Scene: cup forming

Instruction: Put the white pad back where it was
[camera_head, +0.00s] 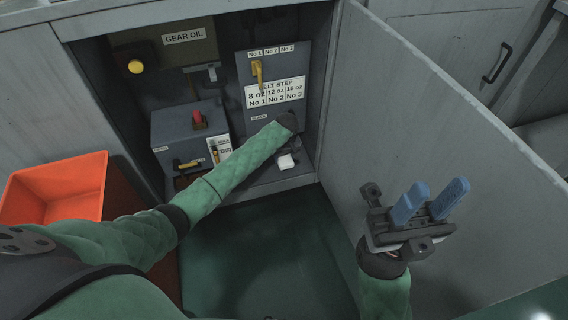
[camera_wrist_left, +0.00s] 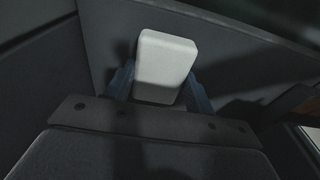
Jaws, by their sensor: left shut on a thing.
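The white pad (camera_head: 287,161) is a small block low inside the open cabinet, below the grey panel with the belt step labels. In the left wrist view the white pad (camera_wrist_left: 166,60) sits between the two blue fingers of my left gripper (camera_wrist_left: 160,88), which is shut on it. In the head view my left gripper is mostly hidden behind my own arm and wrist. My right gripper (camera_head: 427,204) is up in front of the cabinet door, with its blue fingers apart and nothing between them.
The open cabinet door (camera_head: 440,150) stands to the right. A grey box with a red knob (camera_head: 197,120) and a yellow lever (camera_head: 257,73) on the panel are left of and above the pad. An orange bin (camera_head: 55,190) stands at left. The green floor (camera_head: 260,250) is clear.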

